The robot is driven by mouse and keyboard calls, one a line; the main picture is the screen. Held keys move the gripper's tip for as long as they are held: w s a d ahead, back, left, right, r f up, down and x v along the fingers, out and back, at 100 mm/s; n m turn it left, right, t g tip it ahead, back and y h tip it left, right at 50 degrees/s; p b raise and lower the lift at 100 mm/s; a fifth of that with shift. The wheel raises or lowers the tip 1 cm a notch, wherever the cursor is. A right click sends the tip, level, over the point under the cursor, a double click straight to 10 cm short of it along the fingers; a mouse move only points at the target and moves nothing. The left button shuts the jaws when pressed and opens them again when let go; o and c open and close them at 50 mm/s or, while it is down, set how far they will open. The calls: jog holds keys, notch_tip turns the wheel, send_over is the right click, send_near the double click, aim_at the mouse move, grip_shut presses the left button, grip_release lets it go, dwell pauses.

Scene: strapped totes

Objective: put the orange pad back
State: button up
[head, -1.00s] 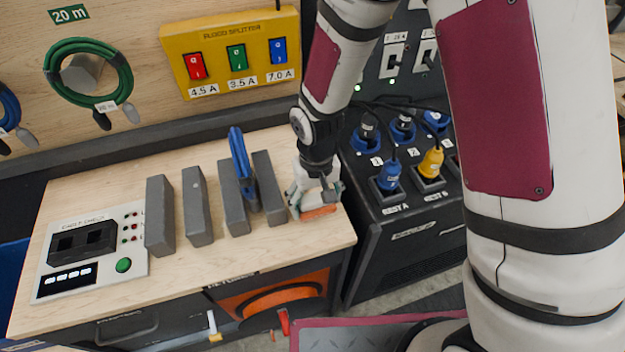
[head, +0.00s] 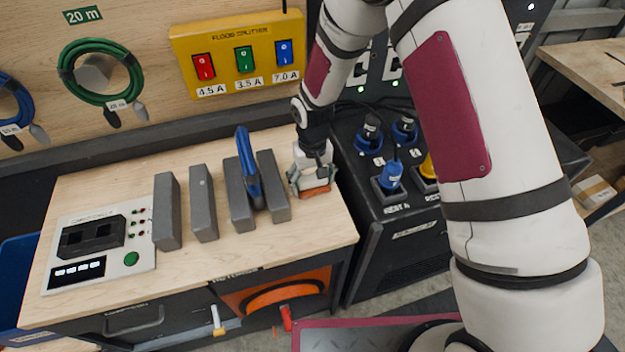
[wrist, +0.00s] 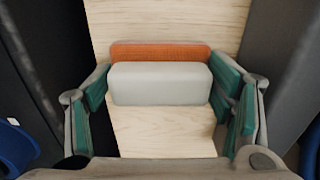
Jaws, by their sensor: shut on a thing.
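The orange pad (head: 315,192) is an orange strip on a pale grey block at the right end of the wooden bench top. In the wrist view the orange strip (wrist: 160,53) lies along the far side of the pale grey block (wrist: 160,84). My gripper (head: 313,183) points down over it. Its teal-lined fingers stand at both ends of the block in the wrist view (wrist: 163,92) and are shut on it. I cannot tell whether the pad touches the bench or hangs just above it.
Several grey upright slabs (head: 203,204) stand left of my gripper, the nearest close beside it. A blue-handled tool (head: 246,168) stands between two slabs. A black socket box (head: 400,240) with plugs adjoins the bench's right side. Bare wood (head: 235,275) lies in front.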

jog(key=shift+f, duration=0.15)
jog(key=o, duration=1.1)
